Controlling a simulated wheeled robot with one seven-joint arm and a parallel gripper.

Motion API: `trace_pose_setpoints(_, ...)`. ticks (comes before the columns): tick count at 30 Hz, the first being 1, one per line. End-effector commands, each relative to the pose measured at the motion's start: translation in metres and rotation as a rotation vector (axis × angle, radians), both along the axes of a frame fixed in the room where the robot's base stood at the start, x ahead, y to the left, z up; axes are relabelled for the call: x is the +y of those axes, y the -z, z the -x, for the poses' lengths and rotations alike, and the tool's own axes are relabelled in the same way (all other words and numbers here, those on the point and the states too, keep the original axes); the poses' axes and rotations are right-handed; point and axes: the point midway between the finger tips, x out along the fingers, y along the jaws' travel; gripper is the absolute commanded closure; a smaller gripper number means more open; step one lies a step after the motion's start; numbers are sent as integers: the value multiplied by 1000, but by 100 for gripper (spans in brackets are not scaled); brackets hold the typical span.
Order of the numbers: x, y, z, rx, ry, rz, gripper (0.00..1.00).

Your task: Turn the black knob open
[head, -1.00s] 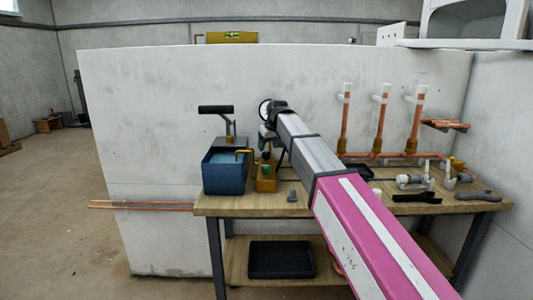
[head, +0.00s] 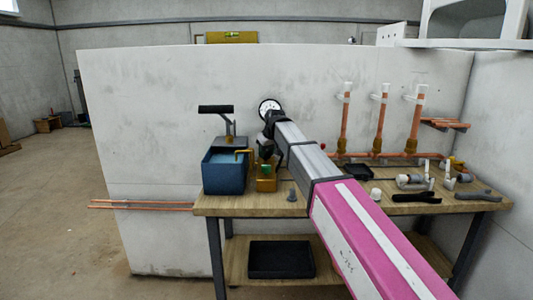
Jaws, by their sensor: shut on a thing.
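My gripper (head: 265,152) is at the end of my arm, above a brass valve body (head: 266,184) with a green mark on the bench. Dark parts of the wrist and fingers overlap there. The gripper appears shut on the black knob, which is mostly hidden behind the fingers and wrist, so its angle cannot be told. A round white gauge (head: 269,107) shows just above my wrist. A blue test pump tank (head: 224,175) with a black handle (head: 216,109) stands directly left of the valve.
The wooden workbench (head: 235,205) carries a small grey fitting (head: 292,195), a black tray (head: 358,172), pipe fittings and black pliers (head: 416,197). Upright copper pipes (head: 344,120) stand at the right before the pale wall. Copper tubes stick out at left (head: 140,205).

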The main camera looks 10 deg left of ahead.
Motion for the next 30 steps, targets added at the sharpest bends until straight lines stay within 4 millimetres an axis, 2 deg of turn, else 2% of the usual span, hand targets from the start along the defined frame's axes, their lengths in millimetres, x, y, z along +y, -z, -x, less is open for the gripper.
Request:
trace_pose_setpoints(12,-1,0,-1,2,-238,1,84)
trace_pose_setpoints(23,-1,0,0,1,-259,0,84)
trace_pose_setpoints(24,-1,0,0,1,-259,0,48)
trace_pose_setpoints(25,-1,0,0,1,-259,1,38)
trace_pose_setpoints(30,-1,0,0,0,-258,0,36)
